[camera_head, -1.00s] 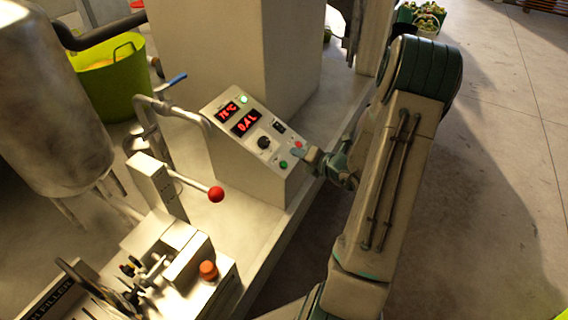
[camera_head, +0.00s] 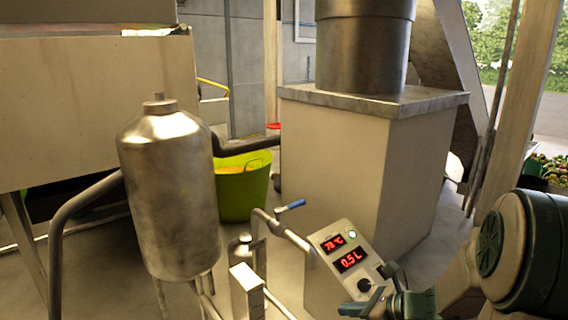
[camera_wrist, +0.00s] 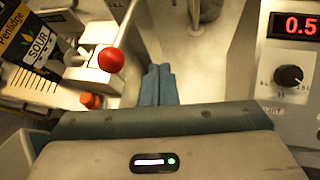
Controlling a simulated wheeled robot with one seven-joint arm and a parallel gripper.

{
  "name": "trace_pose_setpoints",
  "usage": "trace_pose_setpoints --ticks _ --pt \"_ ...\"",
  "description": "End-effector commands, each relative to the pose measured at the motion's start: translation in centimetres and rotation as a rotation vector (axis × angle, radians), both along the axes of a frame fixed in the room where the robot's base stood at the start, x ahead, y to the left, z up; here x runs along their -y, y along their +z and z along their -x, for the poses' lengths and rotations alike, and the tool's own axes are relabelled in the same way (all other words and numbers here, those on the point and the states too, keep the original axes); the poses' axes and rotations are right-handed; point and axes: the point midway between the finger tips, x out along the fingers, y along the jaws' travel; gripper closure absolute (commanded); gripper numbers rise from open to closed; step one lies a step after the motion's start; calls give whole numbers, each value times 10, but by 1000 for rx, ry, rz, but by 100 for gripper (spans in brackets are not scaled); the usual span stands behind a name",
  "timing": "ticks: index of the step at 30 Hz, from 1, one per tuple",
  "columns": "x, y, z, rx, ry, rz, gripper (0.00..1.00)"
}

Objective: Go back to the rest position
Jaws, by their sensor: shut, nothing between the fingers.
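My gripper (camera_head: 352,309) is in the lower right of the head view, in front of the lower part of the control panel (camera_head: 328,242). In the wrist view its two blue-grey fingers (camera_wrist: 158,84) lie together, with nothing between them. The panel shows red readouts of 78 °C and 0.5 L. Its black knob (camera_wrist: 288,75) is at the right of the wrist view, apart from the fingers. The panel's lower buttons are hidden in the head view.
A lever with a red ball (camera_wrist: 110,60), an orange button (camera_wrist: 91,100) and a printed carton (camera_wrist: 30,38) are left of the fingers. A steel tank (camera_head: 168,195), a green tub (camera_head: 243,195) and a large pale cabinet (camera_head: 335,150) stand around the panel.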

Motion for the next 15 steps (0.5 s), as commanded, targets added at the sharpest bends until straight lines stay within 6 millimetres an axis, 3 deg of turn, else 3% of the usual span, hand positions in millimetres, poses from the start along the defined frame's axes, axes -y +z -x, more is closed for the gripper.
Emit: trace_pose_setpoints --ticks 3,6,11,15 --pt "-30 17 36 133 303 231 100" --pt "-44 26 66 246 553 415 100" --pt "-49 39 110 429 947 703 100" --pt "-41 52 140 585 1287 951 100"
